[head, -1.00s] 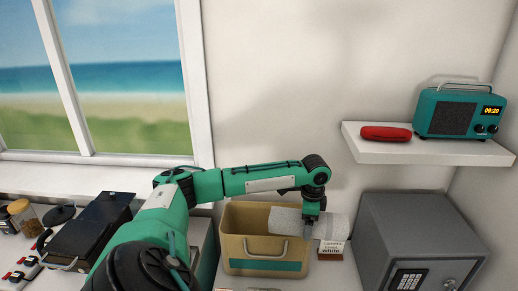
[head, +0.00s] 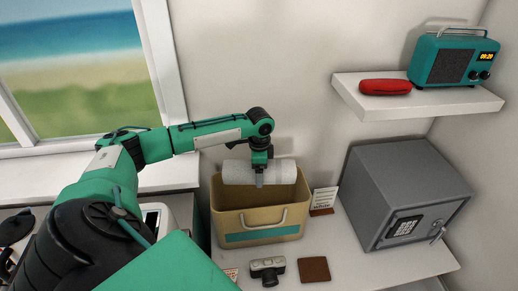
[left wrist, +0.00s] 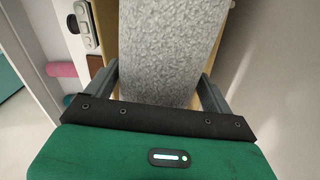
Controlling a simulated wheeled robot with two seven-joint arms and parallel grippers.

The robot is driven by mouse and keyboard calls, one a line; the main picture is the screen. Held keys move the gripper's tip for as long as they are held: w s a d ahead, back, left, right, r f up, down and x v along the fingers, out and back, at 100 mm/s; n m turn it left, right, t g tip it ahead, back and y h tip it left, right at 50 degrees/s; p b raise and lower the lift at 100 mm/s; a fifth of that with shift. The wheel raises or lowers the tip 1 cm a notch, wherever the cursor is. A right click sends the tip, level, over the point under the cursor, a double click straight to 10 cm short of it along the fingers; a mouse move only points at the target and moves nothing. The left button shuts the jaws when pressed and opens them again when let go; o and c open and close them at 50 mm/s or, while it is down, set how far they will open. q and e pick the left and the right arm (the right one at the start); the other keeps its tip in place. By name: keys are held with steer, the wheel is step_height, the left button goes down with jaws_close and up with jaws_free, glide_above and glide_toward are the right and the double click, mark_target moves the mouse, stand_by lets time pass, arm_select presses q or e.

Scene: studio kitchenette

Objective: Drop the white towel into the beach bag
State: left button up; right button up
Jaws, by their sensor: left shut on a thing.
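The white towel (head: 236,172) is a rolled cylinder, held level by my left gripper (head: 260,180), which is shut on it around the middle. The towel is at the top of the beach bag (head: 222,222), over its opening near the back rim. The bag is tan with a teal stripe and a pale handle, and stands open on the counter. In the left wrist view the towel (left wrist: 170,45) lies between the two fingers (left wrist: 165,90), with a strip of the tan bag behind it. The bag's inside is partly hidden by the towel. My right gripper is not in view.
A camera (head: 268,268), a brown wallet-like item (head: 314,269) and a small sign (head: 323,200) lie or stand around the bag. A grey safe (head: 400,195) is at right. Above it a white shelf (head: 430,104) holds a red case (head: 385,87) and a teal radio (head: 450,60).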

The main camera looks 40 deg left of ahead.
arm_select(q)
step_height(320, 180, down, 13)
steer(key=b, duration=0.3)
stand_by(0.5)
steer(key=shift+d+r, duration=0.1)
steer(key=o, duration=1)
step_height(320, 180, up, 13)
steer(key=b, duration=0.5)
steer(key=shift+f, duration=0.2)
steer(key=shift+r, duration=0.65)
steer(key=shift+s+f, duration=0.1)
